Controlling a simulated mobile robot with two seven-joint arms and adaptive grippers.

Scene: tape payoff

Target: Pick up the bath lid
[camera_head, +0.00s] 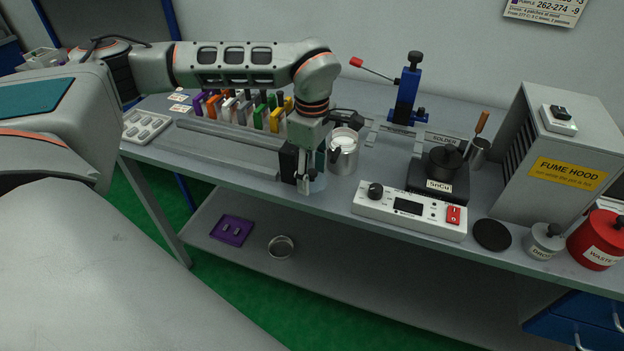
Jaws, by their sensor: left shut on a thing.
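The solder bath (437,181) is a black unit marked SnCu on the right half of the bench. A dark round lid with a knob (446,158) appears to sit on top of it. My left gripper (304,187) points down near the bench's front edge, left of the bath and well apart from the lid. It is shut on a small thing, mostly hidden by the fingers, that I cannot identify. My right gripper is not in view.
A white control box (410,211) stands in front of the bath. A metal beaker (343,155) stands close beside my left gripper. A black disc (491,235), a dross jar (544,242) and a fume hood (563,158) are to the right. A blue stand (406,94) rises behind.

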